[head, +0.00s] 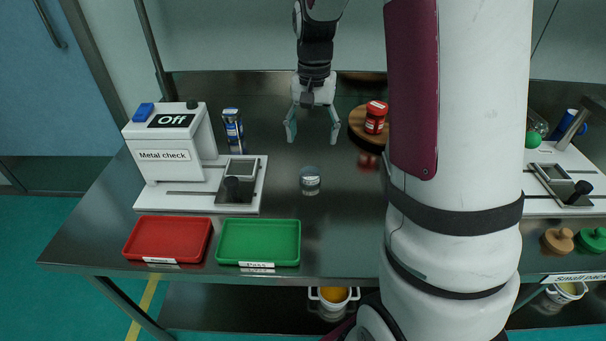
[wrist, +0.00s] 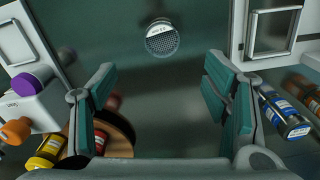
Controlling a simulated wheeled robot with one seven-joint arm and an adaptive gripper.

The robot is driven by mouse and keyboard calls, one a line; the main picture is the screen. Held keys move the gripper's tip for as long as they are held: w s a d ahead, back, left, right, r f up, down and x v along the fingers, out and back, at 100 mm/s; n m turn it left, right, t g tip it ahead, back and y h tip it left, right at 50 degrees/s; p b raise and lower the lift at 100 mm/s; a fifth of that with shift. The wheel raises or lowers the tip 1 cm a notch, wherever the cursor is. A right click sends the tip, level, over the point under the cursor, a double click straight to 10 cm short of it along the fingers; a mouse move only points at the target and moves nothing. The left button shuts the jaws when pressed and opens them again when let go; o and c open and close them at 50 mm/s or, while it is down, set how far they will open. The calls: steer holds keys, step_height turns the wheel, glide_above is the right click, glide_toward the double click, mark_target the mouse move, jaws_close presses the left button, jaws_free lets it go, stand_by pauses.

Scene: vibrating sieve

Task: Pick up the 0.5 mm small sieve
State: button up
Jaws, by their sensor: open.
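A small round sieve (head: 310,178) with a pale metal rim and a label stands alone on the dark metal table, right of the metal check machine. In the wrist view the sieve (wrist: 162,40) shows its mesh and a white label, too small to read. My gripper (head: 314,138) is open and empty above the table, behind the sieve in the head view. In the wrist view its fingers (wrist: 172,100) are spread wide, and the sieve lies beyond the fingertips, apart from them.
The metal check machine (head: 178,143) reads "Off". A blue can (head: 233,130) stands beside it. A red tray (head: 168,238) and a green tray (head: 258,242) lie at the front edge. A red jar (head: 376,117) stands on a wooden turntable (head: 358,122). Table around the sieve is clear.

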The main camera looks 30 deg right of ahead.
mark_target(310, 173)
steer(key=f+b, duration=0.2)
steer(key=f, duration=1)
steer(key=shift+a+f, duration=0.2)
steer(key=c, duration=1.3)
